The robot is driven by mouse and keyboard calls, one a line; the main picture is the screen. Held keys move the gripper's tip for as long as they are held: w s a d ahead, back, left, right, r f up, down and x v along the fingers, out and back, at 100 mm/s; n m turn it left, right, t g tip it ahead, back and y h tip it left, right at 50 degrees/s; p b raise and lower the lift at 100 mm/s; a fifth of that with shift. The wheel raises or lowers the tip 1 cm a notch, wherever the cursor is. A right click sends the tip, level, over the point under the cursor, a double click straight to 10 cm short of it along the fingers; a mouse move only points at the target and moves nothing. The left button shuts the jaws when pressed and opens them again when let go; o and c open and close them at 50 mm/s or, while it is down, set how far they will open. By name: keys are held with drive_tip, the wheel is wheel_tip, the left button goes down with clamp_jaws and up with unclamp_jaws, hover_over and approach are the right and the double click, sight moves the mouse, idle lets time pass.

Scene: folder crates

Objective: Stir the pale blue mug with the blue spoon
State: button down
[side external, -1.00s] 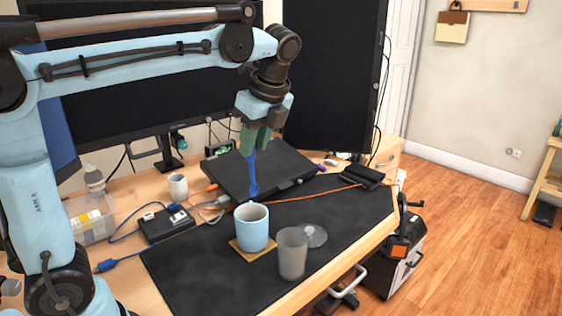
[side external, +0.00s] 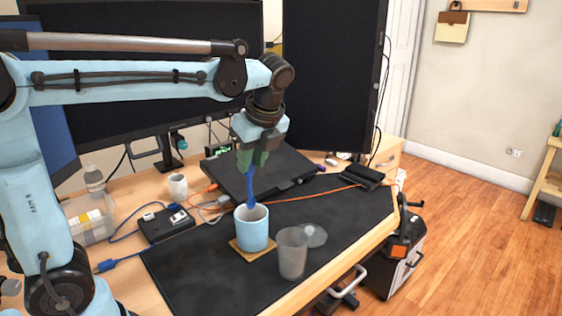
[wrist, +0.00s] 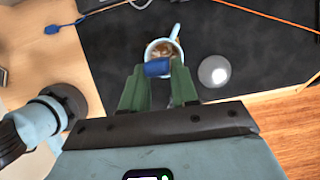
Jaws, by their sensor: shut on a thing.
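The pale blue mug (side external: 253,234) stands upright on a small brown coaster on the black desk mat. In the wrist view the mug (wrist: 149,47) shows its open top with brownish contents. My gripper (side external: 253,158) is above the mug, its green fingers shut on the blue spoon (side external: 250,187). The spoon hangs down nearly upright, and its lower end is at the mug's mouth, seemingly just inside the rim. In the wrist view the spoon's handle end (wrist: 157,68) shows between the fingers (wrist: 158,88); the rest is hidden.
A closed black laptop (side external: 230,170) lies behind. A small white cup (side external: 178,186) and a black box (side external: 166,224) are at left.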

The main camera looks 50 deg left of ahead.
sight(250, 192)
drive_tip(key=shift+f, duration=3.85)
drive_tip(key=shift+s, duration=0.55)
drive_tip(key=shift+w+d, duration=0.45)
drive_tip(key=shift+w, duration=0.4)
drive_tip(key=shift+w+a, duration=0.25)
drive_tip(key=shift+a, duration=0.3)
